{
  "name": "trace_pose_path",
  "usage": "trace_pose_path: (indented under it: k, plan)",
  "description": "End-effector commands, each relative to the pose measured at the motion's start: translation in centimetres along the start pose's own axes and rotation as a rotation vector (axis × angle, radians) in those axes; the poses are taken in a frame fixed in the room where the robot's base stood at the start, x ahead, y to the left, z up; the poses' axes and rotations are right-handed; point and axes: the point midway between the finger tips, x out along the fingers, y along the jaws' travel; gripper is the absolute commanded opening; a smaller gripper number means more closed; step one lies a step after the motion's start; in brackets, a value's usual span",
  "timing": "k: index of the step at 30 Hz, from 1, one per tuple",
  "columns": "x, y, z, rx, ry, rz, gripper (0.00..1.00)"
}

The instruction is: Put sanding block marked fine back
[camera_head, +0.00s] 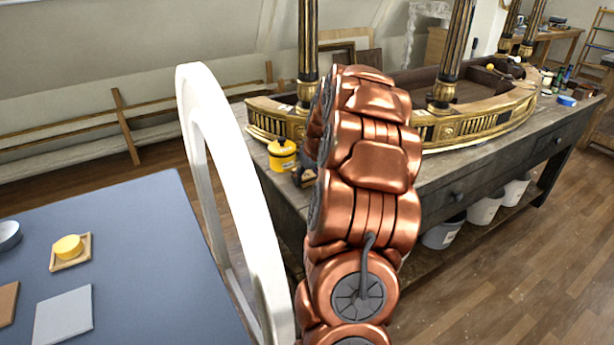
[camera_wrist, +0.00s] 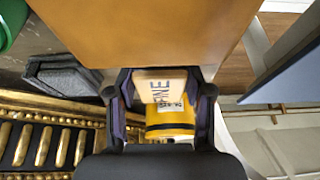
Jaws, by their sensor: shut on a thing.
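The sanding block (camera_wrist: 160,88), a pale tan block with "FINE" on its face, shows in the wrist view between the two fingers of my gripper (camera_wrist: 159,98). My gripper is shut on it. A yellow pot (camera_wrist: 170,125) with a dark band shows just beyond the block; I cannot tell the gap between them. A large orange-tan surface (camera_wrist: 150,30) fills the top of the wrist view; I cannot tell if it is part of the block. In the head view my arm hides the gripper and block.
The workbench (camera_head: 470,180) carries the gilt console (camera_head: 470,130), the yellow pot (camera_head: 282,154) and small items. A dark grey block (camera_wrist: 68,78) lies beside the console. The blue-grey table (camera_head: 150,220) at left holds a yellow round piece (camera_head: 68,247) and flat sheets.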

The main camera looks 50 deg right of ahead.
Motion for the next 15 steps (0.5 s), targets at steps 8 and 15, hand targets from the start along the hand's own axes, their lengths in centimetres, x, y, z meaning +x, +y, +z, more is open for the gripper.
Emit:
trace_pose_path:
  k: [8, 15]
  plan:
    - [0.18, -0.02, 0.08, 0.0, 0.0, 0.0, 0.71]
    - [0.17, -0.02, 0.08, 0.0, 0.0, 0.0, 0.76]
